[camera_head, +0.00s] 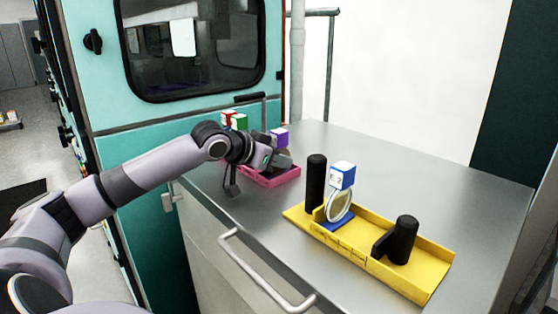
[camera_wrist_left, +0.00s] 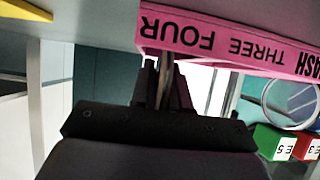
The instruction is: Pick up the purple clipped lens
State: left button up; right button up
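The purple clipped lens (camera_head: 279,137) shows in the head view as a purple cube just above my left gripper (camera_head: 282,160), at the pink tray (camera_head: 283,179). The gripper hides most of its lower part. In the left wrist view, my left gripper's fingers (camera_wrist_left: 165,85) are close together near the tray's "FOUR" label, with a thin, light edge between them that looks like the lens seen edge-on. The purple cube is hidden there. My right gripper is in neither view.
Red (camera_head: 228,117) and green (camera_head: 239,122) cubes stand beside the gripper; a clear ring (camera_wrist_left: 290,102) shows near them. A yellow tray (camera_head: 432,272) holds a blue-cubed lens (camera_head: 342,175) and black posts (camera_head: 316,183). The metal counter (camera_head: 400,180) is clear behind it.

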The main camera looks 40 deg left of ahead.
pick_arm(q)
grip_shut()
jog(key=shift+r, duration=0.1)
